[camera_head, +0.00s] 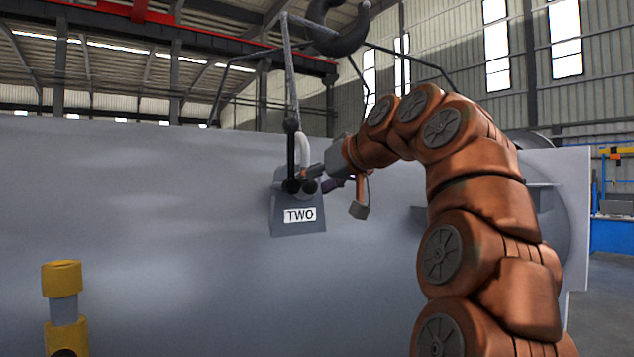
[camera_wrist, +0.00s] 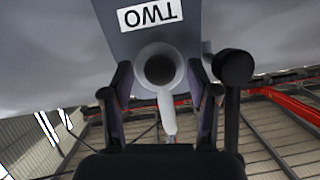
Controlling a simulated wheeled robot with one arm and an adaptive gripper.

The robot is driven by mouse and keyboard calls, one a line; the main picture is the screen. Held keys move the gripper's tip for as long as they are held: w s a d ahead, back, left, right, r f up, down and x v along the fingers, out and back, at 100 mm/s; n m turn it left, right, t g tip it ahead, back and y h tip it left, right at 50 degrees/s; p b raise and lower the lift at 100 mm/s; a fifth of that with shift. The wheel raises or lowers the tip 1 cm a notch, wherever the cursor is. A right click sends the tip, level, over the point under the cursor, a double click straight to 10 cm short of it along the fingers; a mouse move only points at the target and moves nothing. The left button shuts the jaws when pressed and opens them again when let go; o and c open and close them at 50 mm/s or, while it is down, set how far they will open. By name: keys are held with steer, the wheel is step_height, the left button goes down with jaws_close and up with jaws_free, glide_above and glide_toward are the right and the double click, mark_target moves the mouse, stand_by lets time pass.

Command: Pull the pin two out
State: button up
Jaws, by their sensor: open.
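The grey lug plate (camera_head: 298,205) labelled TWO stands on the large grey shell. A pale shackle (camera_head: 303,148) rises from it. In the wrist view the label (camera_wrist: 150,15) is upside down. The shackle (camera_wrist: 168,112) has a round eye there with a dark round pin end (camera_wrist: 160,70) in its middle. My gripper (camera_wrist: 160,88) is open, its fingers on either side of the shackle eye. The knobbed rod (camera_wrist: 231,100) is just right of the right finger. I cannot tell whether anything touches.
The large grey shell (camera_head: 150,220) fills the area behind the plate. A sling (camera_head: 291,75) runs up from the shackle to a dark crane hook (camera_head: 340,35). A yellow-and-grey post (camera_head: 63,305) stands at the lower left. Open floor (camera_head: 610,290) shows at the right.

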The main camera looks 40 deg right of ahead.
jaws_close()
stand_by(0.4)
steer(key=shift+s, duration=0.15)
steer(key=s+b, duration=0.2)
steer(key=s, duration=0.8)
steer(key=shift+s+a+b, duration=0.3)
stand_by(1.5)
